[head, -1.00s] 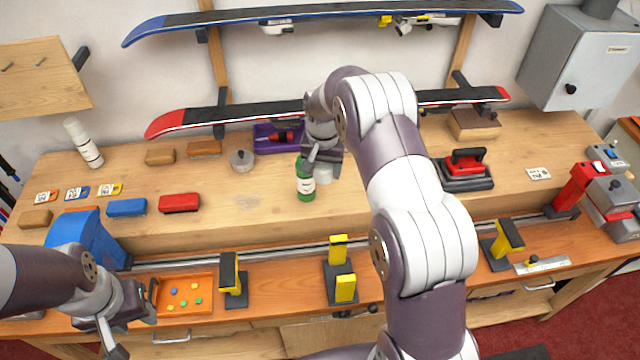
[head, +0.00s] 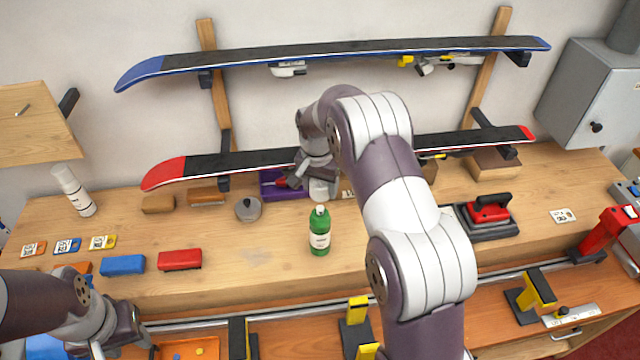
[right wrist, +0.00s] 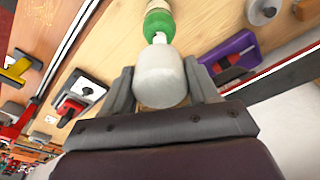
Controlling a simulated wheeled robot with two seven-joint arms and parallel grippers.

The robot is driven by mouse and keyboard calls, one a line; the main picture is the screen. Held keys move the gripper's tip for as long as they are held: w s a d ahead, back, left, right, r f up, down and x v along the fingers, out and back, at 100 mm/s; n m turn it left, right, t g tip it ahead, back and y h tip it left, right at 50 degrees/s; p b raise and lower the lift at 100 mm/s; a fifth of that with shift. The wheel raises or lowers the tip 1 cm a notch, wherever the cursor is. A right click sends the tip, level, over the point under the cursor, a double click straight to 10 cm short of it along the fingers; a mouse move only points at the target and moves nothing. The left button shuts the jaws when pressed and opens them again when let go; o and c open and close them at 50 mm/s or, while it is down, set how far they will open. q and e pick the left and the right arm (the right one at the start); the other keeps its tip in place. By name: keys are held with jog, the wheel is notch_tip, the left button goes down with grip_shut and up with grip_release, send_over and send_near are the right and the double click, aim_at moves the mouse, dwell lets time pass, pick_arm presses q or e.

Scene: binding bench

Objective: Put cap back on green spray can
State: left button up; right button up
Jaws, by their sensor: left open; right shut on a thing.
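The green spray can (head: 319,238) stands upright on the raised wooden shelf of the bench, its small white nozzle bare. My right gripper (head: 305,181) is shut on a white cap (head: 318,190), which shows just above the can's nozzle in the head view and apart from it. In the right wrist view the cap (right wrist: 162,78) sits between the jaws, with the can (right wrist: 158,22) beyond it. Whether the cap is straight over the nozzle or behind it, I cannot tell. My left gripper (head: 118,350) is open and empty, low at the left, its tips partly cut off by the frame.
A purple tray (head: 270,186) lies behind the can, with a grey round tin (head: 248,208) to its left. A white bottle (head: 75,192) stands far left. A red-tipped ski (head: 215,166) hangs behind. The shelf around the can is clear.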

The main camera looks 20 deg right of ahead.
aim_at(320, 206)
jog(key=shift+w, duration=0.35)
jog(key=shift+f, duration=0.15)
jog(key=shift+s+f+b, duration=0.3)
jog(key=shift+f+b, duration=0.2)
jog(key=shift+b, duration=0.1)
notch_tip(320, 206, down, 3)
jog(key=shift+r+b, duration=0.1)
jog(key=shift+b, duration=0.85)
jog(key=shift+w+f, duration=0.2)
jog(key=shift+f, duration=0.15)
pick_arm(q)
notch_tip(320, 206, down, 3)
jog(key=shift+w+f, duration=0.1)
jog(key=shift+w, duration=0.05)
pick_arm(e)
jog(key=shift+r, duration=0.1)
pick_arm(q)
jog(key=shift+s, duration=0.2)
pick_arm(e)
jog(key=shift+s+r, duration=0.1)
jog(key=shift+s, duration=0.15)
pick_arm(q)
jog(key=shift+w, duration=0.15)
pick_arm(e)
jog(key=shift+w, duration=0.2)
jog(key=shift+s, duration=0.15)
